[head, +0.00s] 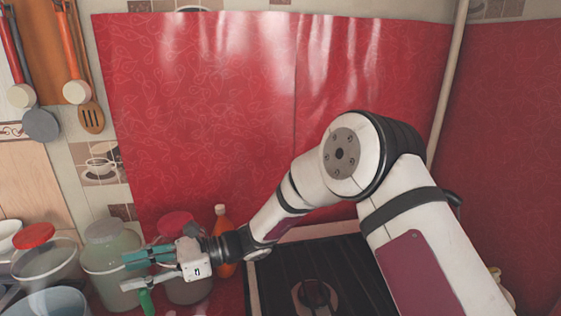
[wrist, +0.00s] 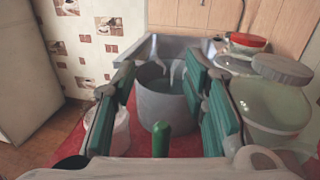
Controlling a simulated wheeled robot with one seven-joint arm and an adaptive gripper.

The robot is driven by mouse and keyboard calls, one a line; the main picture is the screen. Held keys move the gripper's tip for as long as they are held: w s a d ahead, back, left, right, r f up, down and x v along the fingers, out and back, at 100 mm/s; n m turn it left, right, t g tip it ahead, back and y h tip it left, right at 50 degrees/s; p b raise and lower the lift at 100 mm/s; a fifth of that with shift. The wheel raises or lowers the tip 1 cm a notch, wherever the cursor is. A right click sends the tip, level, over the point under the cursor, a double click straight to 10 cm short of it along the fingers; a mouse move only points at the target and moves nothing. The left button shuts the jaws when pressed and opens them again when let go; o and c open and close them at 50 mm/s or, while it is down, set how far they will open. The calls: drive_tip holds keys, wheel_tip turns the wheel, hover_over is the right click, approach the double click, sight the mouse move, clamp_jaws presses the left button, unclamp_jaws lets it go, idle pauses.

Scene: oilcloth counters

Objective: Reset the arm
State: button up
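My arm reaches from the right of the head view down to the lower left. My gripper (head: 136,271) is over the jars at the counter's left part, roughly level and pointing left. In the wrist view its two teal finger pads (wrist: 160,88) stand wide apart with nothing clasped between them. A green upright handle-like thing (wrist: 160,139) shows low between the fingers; it also shows just under the gripper in the head view (head: 146,302). What it belongs to is hidden.
A grey pot (wrist: 163,105) stands beyond the fingers. Lidded jars (wrist: 268,100) crowd the right, and a white container (wrist: 120,132) is at left. In the head view, an orange bottle (head: 222,225) stands behind the wrist, and a dark stove (head: 345,262) lies below the arm.

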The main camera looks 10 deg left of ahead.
drive_tip(key=s+d+r+n+t+h, duration=0.4)
drive_tip(key=s+d+h, duration=0.1)
drive_tip(key=d, duration=1.2)
drive_tip(key=s+d+r+n+t+h, duration=0.4)
drive_tip(key=d+h, duration=0.1)
drive_tip(key=d, duration=1.2)
drive_tip(key=s+d+r+n+t+h, duration=0.4)
drive_tip(key=s+d+h, duration=0.1)
drive_tip(key=d, duration=1.3)
drive_tip(key=shift+s+t+h+p, duration=0.3)
drive_tip(key=shift+s+t, duration=0.05)
drive_tip(key=shift+t, duration=0.05)
drive_tip(key=shift+c, duration=0.8)
drive_tip(key=shift+a, duration=0.15)
